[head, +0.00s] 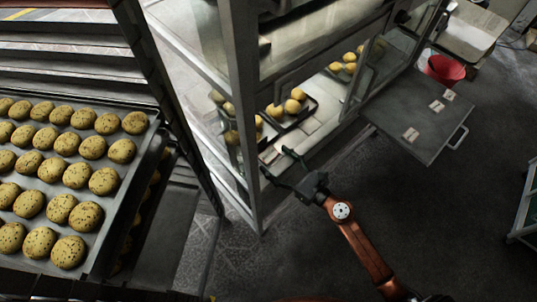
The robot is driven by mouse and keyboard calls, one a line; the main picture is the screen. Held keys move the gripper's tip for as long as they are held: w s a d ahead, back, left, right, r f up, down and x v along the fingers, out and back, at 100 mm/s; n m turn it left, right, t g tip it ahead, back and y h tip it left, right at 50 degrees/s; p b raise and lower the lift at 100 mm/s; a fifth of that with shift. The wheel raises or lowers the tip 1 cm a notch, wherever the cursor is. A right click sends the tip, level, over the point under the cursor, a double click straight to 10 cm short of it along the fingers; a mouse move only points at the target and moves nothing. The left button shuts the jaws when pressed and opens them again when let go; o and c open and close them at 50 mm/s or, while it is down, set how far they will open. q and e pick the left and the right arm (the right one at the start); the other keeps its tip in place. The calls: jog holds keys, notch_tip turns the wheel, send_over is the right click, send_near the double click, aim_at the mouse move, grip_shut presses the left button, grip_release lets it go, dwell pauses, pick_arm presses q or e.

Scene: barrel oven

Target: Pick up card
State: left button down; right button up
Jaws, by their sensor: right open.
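Several small pale cards are in view. One card (411,135) lies near the middle of a flat grey panel at the right, and two more cards (437,105) (448,95) lie towards its right side. A pale, card-like piece (268,154) lies at the lower front of the glass cabinet's shelf. My right gripper (277,164) is open at this shelf edge, its dark fingers spread beside that piece. Nothing shows between the fingers. Whether they touch the piece or shelf, I cannot tell. My left gripper is out of view.
The glass cabinet (243,100) holds trays of round buns. A rack at the left carries a large tray (148,150) of speckled buns. The grey panel (425,125) with a handle juts out at the right. A red bucket (445,69) stands behind it.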

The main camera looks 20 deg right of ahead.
aim_at(266, 152)
jog(key=shift+x, duration=1.9)
jog(key=shift+c, duration=0.6)
jog(key=c, duration=1.2)
